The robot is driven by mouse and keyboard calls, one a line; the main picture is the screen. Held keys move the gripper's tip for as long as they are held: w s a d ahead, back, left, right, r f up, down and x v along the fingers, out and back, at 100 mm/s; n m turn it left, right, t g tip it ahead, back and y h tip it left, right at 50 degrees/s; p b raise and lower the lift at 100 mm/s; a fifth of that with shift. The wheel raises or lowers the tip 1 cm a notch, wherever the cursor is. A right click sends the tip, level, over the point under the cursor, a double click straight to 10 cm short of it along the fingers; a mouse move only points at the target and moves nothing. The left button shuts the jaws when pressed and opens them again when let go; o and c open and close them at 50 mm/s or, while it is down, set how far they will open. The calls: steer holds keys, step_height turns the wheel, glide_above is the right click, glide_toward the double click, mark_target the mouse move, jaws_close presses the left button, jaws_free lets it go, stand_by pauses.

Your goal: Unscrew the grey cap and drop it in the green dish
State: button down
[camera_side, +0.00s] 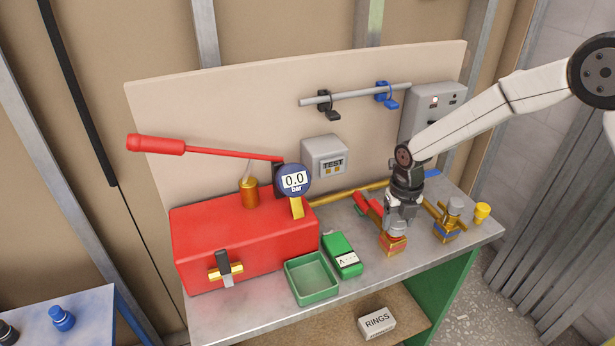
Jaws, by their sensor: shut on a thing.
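My gripper (397,232) points straight down over a brass fitting with a red band (393,246) near the front right of the bench. It is shut on the grey cap at the top of this fitting; the cap is mostly hidden by the fingers. I cannot tell whether the cap still touches the fitting's thread. The open green dish (319,296) sits at the bench's front edge, left of my gripper, and looks empty.
A green box (342,254) lies between the dish and my gripper. A red pump (245,245) with a long handle and gauge fills the left. A blue-banded fitting with a grey top (448,222) and a yellow cap (481,213) stand right of my gripper.

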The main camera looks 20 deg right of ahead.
steer(key=shift+n, duration=0.9)
steer(key=shift+c, duration=1.1)
jaws_free()
steer(key=shift+m, duration=1.7)
